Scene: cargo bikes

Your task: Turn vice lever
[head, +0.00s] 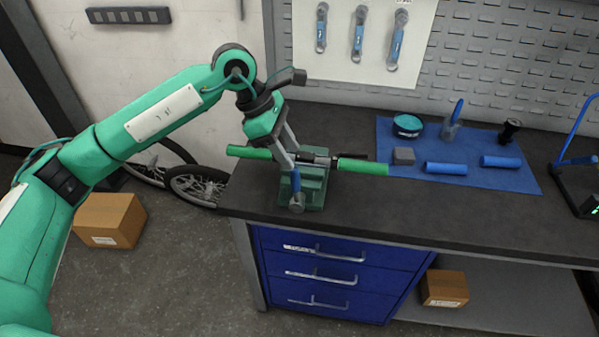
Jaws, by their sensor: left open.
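A green vice (314,188) stands on the left end of the dark workbench. A dark bar with green grips (362,167) at both ends lies across the top of the vice. The vice lever (296,185) has a blue section and a grey round end, and hangs roughly upright at the vice's front left. My left gripper (291,158) is open, with its two pale fingers pointing down over the vice near the lever's upper end. I cannot tell whether the fingers touch the lever or the bar. My right gripper is out of view.
A blue mat (510,183) on the right of the workbench (430,220) holds blue rolls, a grey block and a round tin. A blue stand (575,160) is at the right edge. Wrenches (358,35) hang behind. Cardboard boxes (110,218) and wheels (195,185) are lower down.

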